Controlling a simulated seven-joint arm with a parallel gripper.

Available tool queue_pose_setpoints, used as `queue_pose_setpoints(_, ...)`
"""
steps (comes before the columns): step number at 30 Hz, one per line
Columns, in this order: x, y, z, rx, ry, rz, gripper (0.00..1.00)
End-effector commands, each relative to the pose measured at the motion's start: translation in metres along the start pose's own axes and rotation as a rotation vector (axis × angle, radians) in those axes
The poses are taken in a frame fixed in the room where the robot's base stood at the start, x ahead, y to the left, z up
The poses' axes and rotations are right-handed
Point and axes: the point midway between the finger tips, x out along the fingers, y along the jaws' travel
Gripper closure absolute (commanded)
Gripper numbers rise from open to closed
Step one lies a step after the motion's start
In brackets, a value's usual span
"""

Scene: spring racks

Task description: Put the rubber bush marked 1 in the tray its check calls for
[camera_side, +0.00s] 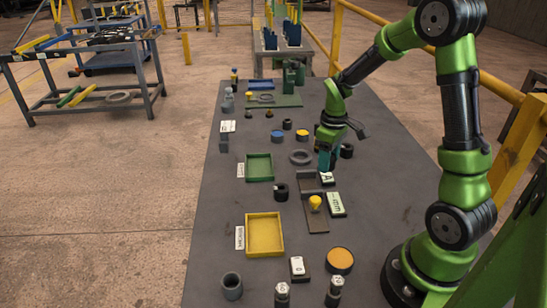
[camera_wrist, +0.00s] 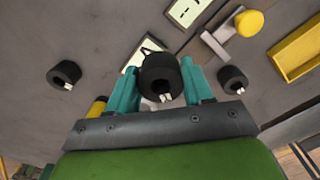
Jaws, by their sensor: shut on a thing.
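My gripper (camera_wrist: 163,88) has two teal fingers shut on a black rubber bush (camera_wrist: 158,72) with a hole and small white marks; the number cannot be read. In the side view my gripper (camera_side: 326,160) is over the table's middle right, and the held bush cannot be made out there. A green tray (camera_side: 258,168) and a yellow tray (camera_side: 264,234) lie empty to the left, each with a white label too small to read. A brown gauge with a yellow knob (camera_side: 315,202), an "A" plate (camera_side: 327,178) and an "mm" display (camera_side: 336,204) is just below my gripper.
Other black bushes stand left of the gauge (camera_side: 281,191) and right of my gripper (camera_side: 347,151). An orange-topped tin (camera_side: 340,260) and a "0" block (camera_side: 297,267) are in front. Bare table lies between the trays.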

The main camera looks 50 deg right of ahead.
Motion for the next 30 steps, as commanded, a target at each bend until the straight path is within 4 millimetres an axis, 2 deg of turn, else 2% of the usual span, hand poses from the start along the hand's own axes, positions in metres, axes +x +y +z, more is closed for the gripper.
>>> queue_pose_setpoints(4, -0.002, -0.009, 0.014, -0.003, 0.001, 0.000, 0.85)
queue_pose_setpoints(8, -0.003, -0.027, 0.011, -0.054, 0.002, 0.000, 0.85)
queue_pose_setpoints(11, -0.004, -0.056, -0.003, -0.151, 0.006, 0.000, 0.85)
queue_pose_setpoints(16, -0.009, -0.134, -0.028, -0.497, 0.010, 0.000, 0.85)
queue_pose_setpoints(18, -0.012, -0.167, -0.034, -0.668, 0.011, -0.001, 0.85)
queue_pose_setpoints(21, -0.015, -0.206, -0.036, -0.888, 0.011, 0.000, 0.85)
queue_pose_setpoints(25, -0.019, -0.240, -0.034, -1.116, 0.009, 0.000, 0.85)
queue_pose_setpoints(27, -0.021, -0.248, -0.034, -1.197, 0.007, 0.001, 0.85)
queue_pose_setpoints(30, -0.022, -0.248, -0.034, -1.261, 0.004, 0.001, 0.85)
